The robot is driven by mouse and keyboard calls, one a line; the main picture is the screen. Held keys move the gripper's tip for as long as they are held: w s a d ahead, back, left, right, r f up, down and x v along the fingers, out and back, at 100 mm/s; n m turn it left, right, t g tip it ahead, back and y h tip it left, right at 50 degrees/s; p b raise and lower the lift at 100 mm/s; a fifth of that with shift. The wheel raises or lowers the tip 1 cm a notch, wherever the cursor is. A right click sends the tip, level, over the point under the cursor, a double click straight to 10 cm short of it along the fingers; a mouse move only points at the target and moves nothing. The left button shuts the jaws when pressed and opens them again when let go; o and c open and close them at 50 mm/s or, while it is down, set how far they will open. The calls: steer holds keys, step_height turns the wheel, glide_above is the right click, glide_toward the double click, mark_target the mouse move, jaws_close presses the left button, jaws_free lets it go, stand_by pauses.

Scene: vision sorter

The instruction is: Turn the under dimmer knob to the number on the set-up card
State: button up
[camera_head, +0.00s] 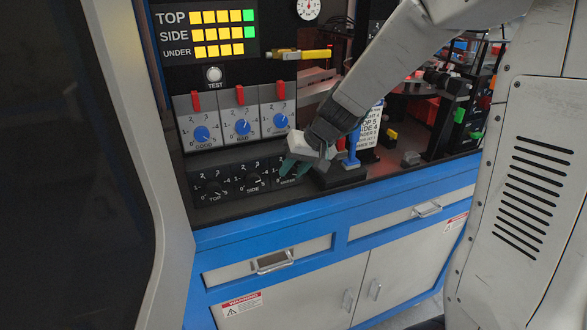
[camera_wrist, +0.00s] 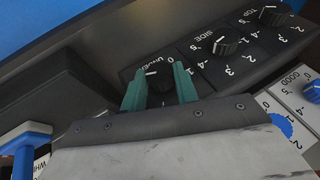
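The under dimmer knob (camera_wrist: 157,80) is black with a white mark, on the black panel beside the word UNDER. In the wrist view the mark seems to lie on the side of the 0. My gripper (camera_wrist: 160,82) has its two green fingers on either side of this knob; whether they touch it or leave a thin gap I cannot tell. In the head view my gripper (camera_head: 297,166) covers most of that knob. The set-up card (camera_head: 368,128) stands behind it, partly hidden by my arm; TOP 5 and SIDE 4 seem to show, but the under line is too small to read surely.
The side knob (camera_wrist: 226,45) and top knob (camera_wrist: 273,16) sit in the same row. Blue knobs (camera_head: 242,127) with red levers stand above. A blue stand (camera_head: 353,145) is close at the right. The light board (camera_head: 207,33) shows green lights for TOP and SIDE, and only yellow for UNDER.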

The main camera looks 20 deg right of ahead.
steer(key=shift+d+f+y, duration=0.15)
steer(key=shift+d+y, duration=0.05)
steer(key=shift+y, duration=0.6)
steer(key=m+y, duration=0.1)
steer(key=y, duration=0.1)
steer(key=shift+d+f+y, duration=0.1)
steer(key=shift+y, duration=0.3)
steer(key=o, duration=1)
steer(key=v, duration=0.7)
steer(key=shift+s+d+r, duration=0.2)
steer(key=shift+d+r, duration=0.05)
steer(key=shift+d, duration=0.05)
